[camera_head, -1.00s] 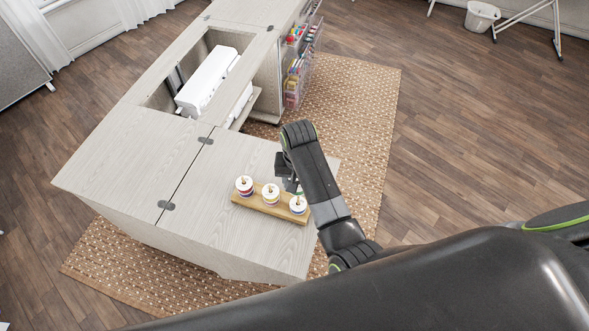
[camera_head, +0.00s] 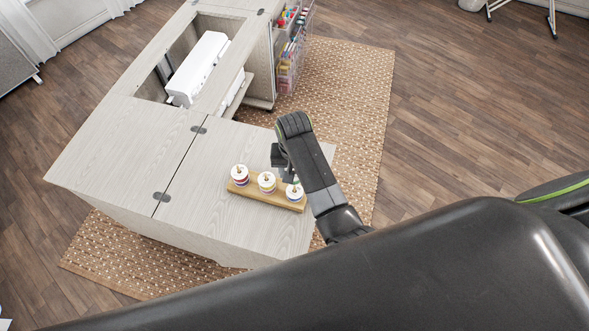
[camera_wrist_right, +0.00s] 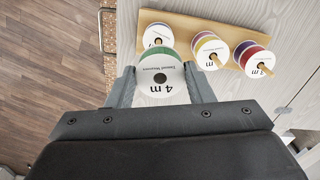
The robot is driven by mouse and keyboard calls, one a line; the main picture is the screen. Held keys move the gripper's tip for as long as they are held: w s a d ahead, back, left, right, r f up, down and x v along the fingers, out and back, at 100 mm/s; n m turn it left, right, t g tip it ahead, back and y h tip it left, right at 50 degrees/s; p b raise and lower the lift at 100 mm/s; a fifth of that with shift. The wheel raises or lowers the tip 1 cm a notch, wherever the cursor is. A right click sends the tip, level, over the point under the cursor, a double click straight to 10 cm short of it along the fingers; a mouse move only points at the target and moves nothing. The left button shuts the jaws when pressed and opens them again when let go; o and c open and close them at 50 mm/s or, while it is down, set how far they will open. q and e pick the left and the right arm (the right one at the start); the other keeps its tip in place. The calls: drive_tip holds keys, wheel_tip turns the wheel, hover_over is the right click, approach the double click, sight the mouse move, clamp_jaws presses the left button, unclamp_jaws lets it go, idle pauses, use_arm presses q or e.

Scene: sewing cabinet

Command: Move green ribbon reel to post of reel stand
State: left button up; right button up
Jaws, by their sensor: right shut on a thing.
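The green ribbon reel (camera_wrist_right: 160,75) is between the two fingers of my right gripper (camera_wrist_right: 162,86) in the right wrist view, its white labelled face toward the camera. In the head view my right gripper (camera_head: 284,162) is over the table near the stand's right end, and my arm mostly hides the green reel. The wooden reel stand (camera_head: 250,193) also shows in the wrist view (camera_wrist_right: 183,21). It carries three reels on posts: a red-purple one (camera_wrist_right: 253,58), a purple-yellow one (camera_wrist_right: 210,46) and a white-faced one (camera_wrist_right: 158,34), partly behind the green reel. My left gripper is not in view.
The pale wooden cabinet top (camera_head: 130,135) is clear left of the stand. A white sewing machine (camera_head: 198,68) sits in the opening farther back. A rack of coloured supplies (camera_head: 292,52) hangs at the cabinet's side. A woven rug (camera_head: 350,90) lies beneath.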

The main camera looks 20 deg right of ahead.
drive_tip(key=shift+s+d, duration=0.1)
drive_tip(key=shift+s, duration=0.05)
drive_tip(key=shift+f, duration=0.15)
idle(0.4)
drive_tip(key=shift+f, duration=0.6)
drive_tip(key=shift+f, duration=0.1)
drive_tip(key=shift+f+b, duration=1.05)
drive_tip(key=shift+f, duration=0.4)
drive_tip(key=o, duration=1)
